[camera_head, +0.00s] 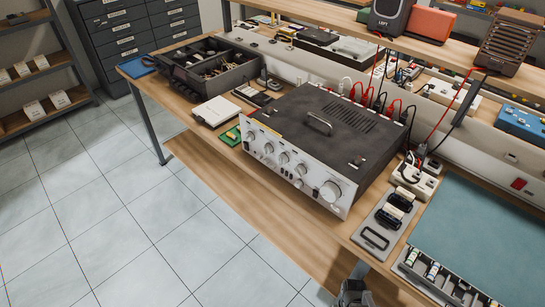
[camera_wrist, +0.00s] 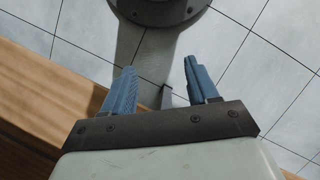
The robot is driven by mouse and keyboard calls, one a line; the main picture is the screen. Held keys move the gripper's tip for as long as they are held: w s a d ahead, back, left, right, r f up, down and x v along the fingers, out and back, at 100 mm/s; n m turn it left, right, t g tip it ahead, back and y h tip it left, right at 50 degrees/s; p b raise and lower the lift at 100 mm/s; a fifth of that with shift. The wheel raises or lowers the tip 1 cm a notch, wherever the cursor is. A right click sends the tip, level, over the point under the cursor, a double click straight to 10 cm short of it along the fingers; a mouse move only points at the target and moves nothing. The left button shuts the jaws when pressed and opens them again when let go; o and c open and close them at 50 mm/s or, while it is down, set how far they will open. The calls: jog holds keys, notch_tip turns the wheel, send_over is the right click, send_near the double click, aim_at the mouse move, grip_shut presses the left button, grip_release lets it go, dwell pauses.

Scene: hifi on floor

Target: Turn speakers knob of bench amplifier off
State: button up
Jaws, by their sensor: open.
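The bench amplifier (camera_head: 322,135) sits on the wooden bench with a dark top, a handle and a silver front panel facing the near left. Several knobs line the panel, with a large knob (camera_head: 330,191) at its right end. I cannot read the labels, so I cannot tell which knob is the speakers knob or how it is set. My gripper shows at the bottom edge in the head view (camera_head: 355,296), below the bench's front edge and apart from the amplifier. In the wrist view my gripper (camera_wrist: 163,80) is open and empty, with two blue fingers spread apart.
A grey tray (camera_head: 372,240) with dark parts and a teal mat (camera_head: 480,235) lie right of the amplifier. A green circuit board (camera_head: 230,136) and a dark open box (camera_head: 205,75) are at its left. Cables rise behind it. The tiled floor (camera_head: 130,220) in front is clear.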

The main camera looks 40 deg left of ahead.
jog(key=s+a+r+n+t, duration=0.1)
jog(key=a+r+n+t, duration=0.2)
jog(key=a, duration=1)
jog(key=s+a+r+n+t, duration=0.15)
jog(key=a+r+n, duration=0.3)
jog(key=a, duration=0.85)
jog(key=s+a+r+n+t+y, duration=0.2)
jog(key=s+a+r+t, duration=0.15)
jog(key=a+r, duration=0.5)
jog(key=s+a+r+n+t+y, duration=0.15)
jog(key=s+a+r, duration=0.35)
jog(key=a, duration=0.7)
jog(key=m+t, duration=0.8)
jog(key=t, duration=0.4)
send_near(247, 139)
jog(key=shift+h, duration=0.35)
jog(key=w, duration=0.8)
jog(key=shift+w+a+f, duration=0.25)
jog(key=shift+w+a, duration=0.05)
jog(key=shift+w, duration=0.1)
